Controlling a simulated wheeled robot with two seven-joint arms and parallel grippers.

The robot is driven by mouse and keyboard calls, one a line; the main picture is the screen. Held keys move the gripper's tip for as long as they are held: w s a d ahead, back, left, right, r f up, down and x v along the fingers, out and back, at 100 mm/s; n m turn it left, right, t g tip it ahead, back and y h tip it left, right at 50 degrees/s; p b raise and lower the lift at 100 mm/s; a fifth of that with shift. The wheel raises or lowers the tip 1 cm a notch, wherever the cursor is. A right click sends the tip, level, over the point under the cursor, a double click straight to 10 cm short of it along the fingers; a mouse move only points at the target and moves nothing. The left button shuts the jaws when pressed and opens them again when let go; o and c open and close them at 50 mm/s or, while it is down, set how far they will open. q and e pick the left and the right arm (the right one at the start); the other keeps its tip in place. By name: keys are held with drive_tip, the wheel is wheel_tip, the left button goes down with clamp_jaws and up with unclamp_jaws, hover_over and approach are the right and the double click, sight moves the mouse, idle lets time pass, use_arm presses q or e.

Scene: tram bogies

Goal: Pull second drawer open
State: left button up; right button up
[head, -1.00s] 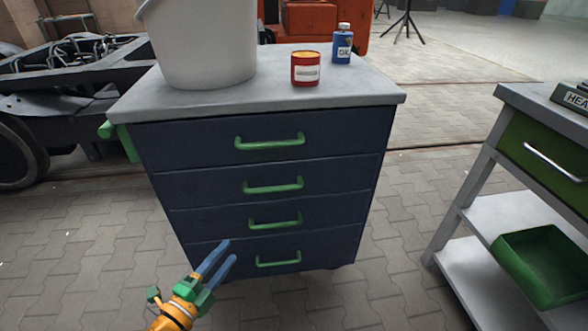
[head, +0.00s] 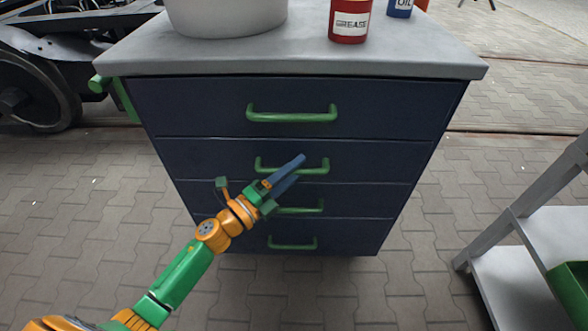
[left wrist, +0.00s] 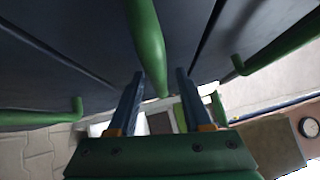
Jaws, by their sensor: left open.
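The dark blue drawer cabinet (head: 180,120) has several drawers, each with a green bar handle. The second drawer from the top (head: 200,160) is shut, and its handle (head: 318,165) is partly hidden by my left gripper (head: 299,167). That gripper is open and empty, its blue fingers pointing at this handle. In the left wrist view, a green handle (left wrist: 147,40) runs down to between the two open fingertips (left wrist: 161,73). I cannot tell whether the fingers touch it. My right gripper is out of view.
A grey bucket (head: 228,18), a red grease can (head: 349,22) and a blue oil bottle (head: 400,8) stand on the cabinet's grey top (head: 300,58). A grey shelf unit (head: 515,225) with a green tray (head: 572,290) stands at the right. Paved floor lies between.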

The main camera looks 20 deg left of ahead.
use_arm(q)
clamp_jaws()
idle(1.4)
